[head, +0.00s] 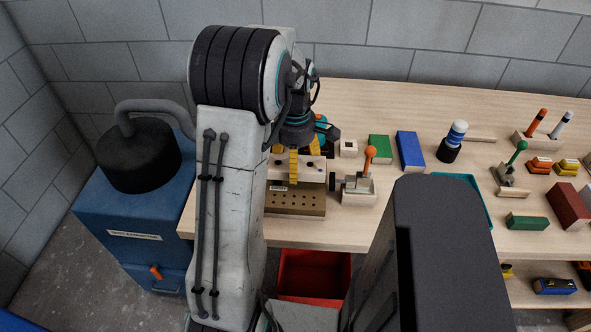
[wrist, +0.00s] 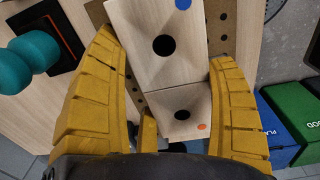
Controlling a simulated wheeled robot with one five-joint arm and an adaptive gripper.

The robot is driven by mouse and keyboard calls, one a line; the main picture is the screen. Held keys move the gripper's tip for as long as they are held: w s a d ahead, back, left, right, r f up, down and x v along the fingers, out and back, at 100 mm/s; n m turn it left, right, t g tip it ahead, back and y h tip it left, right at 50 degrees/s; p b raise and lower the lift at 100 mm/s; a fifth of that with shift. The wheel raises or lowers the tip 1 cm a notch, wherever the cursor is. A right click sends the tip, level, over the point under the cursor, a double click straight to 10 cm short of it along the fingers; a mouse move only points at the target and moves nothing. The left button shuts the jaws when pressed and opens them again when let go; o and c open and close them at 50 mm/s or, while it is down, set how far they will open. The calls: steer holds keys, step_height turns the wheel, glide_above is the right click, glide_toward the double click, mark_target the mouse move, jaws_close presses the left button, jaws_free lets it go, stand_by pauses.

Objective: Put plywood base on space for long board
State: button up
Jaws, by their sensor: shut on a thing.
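A pale plywood piece with a dark round hole and a blue dot (wrist: 140,25) lies between my yellow fingers in the wrist view. A second pale face with a dark hole and an orange dot (wrist: 185,118) adjoins it below; I cannot tell if both are one piece. My gripper (wrist: 164,60) is shut on the plywood. In the head view my gripper (head: 294,165) is over the brown perforated board (head: 297,201), with pale wood (head: 310,178) at its fingers. My arm hides part of this area. I cannot make out the space for the long board or whether the plywood touches the perforated board.
A clamp with an orange knob (head: 370,152) stands close to the right of the perforated board. A green box (head: 379,148) and a blue box (head: 410,150) stand behind it. A red bin (head: 314,273) is below the table's front edge. Bare tabletop lies at the back.

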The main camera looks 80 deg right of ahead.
steer(key=shift+f, duration=1.95)
steer(key=shift+f, duration=0.1)
steer(key=o, duration=1.1)
